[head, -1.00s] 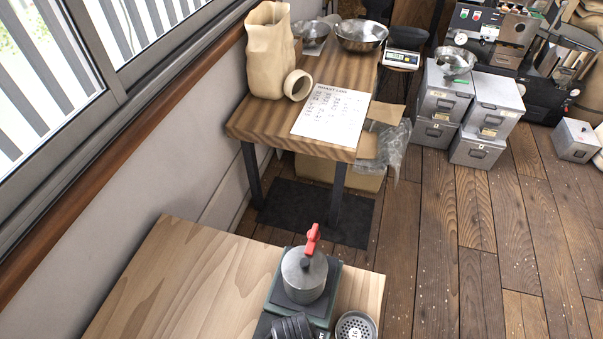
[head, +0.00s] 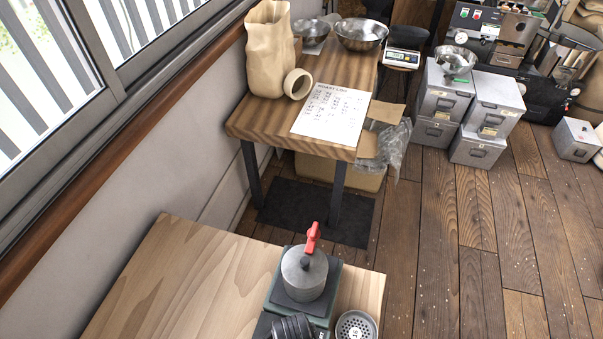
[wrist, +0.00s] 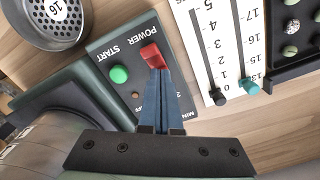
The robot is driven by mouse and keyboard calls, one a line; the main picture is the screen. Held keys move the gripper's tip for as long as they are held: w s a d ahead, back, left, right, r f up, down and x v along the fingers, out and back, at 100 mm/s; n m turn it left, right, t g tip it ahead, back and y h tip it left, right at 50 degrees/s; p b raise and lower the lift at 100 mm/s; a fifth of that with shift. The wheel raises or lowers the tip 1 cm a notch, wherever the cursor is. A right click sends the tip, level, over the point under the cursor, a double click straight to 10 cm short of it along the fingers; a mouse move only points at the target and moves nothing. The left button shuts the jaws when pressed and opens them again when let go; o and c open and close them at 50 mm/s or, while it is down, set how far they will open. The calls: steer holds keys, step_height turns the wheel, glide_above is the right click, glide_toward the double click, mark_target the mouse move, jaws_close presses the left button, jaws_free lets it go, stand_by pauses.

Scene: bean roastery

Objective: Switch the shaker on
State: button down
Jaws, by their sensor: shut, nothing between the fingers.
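The shaker (head: 310,310) stands on the light wooden table, with a dark green base and a grey cylinder (head: 303,275) topped by a red handle (head: 312,238). In the wrist view its dark front panel (wrist: 113,97) carries a green START button (wrist: 119,74) and a red POWER switch (wrist: 152,55). My gripper (wrist: 157,70) is shut and empty, its blue fingertips right at the lower edge of the POWER switch. The tips overlap the switch in the picture; I cannot tell if they press on it. The switch's lower part is hidden behind them.
A round metal sieve (head: 356,326) stands right of the shaker; a perforated cup marked 16 (wrist: 55,15) shows in the wrist view. White scales with sliders (wrist: 215,50) lie close right of the panel. The left part of the light table (head: 180,280) is clear.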

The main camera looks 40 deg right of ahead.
step_height(320, 180, up, 7)
steer(key=p, duration=0.6)
steer(key=shift+f, duration=0.15)
stand_by(0.3)
